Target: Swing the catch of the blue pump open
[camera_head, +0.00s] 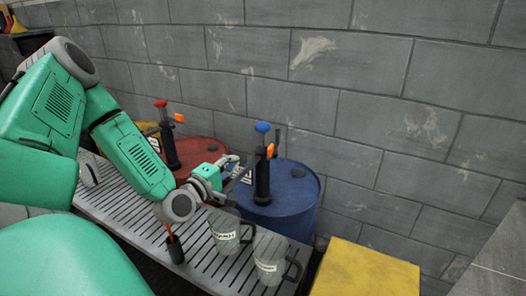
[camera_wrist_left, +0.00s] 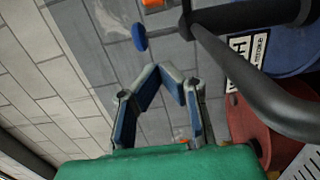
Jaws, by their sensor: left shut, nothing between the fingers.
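The blue pump (camera_head: 262,181) stands upright on the blue drum (camera_head: 293,190) in the head view, with a blue knob (camera_head: 262,127) on top. Its orange catch (camera_head: 269,151) sits just below the knob. My left gripper (camera_head: 238,166) is shut and empty, close to the left of the pump's black body and a little below the catch. In the left wrist view, the fingers (camera_wrist_left: 162,78) show with a blue disc (camera_wrist_left: 139,37) beyond them and a bit of orange (camera_wrist_left: 152,3) at the top edge. Whether the gripper touches the pump is unclear. My right gripper is out of view.
A red drum (camera_head: 205,150) with a red-knobbed pump (camera_head: 160,103) stands to the left. Two grey mugs, one nearer (camera_head: 270,258) and one farther (camera_head: 226,234), and a black cup (camera_head: 176,250) stand on the slatted bench. A yellow box (camera_head: 365,272) is front right. A block wall rises behind.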

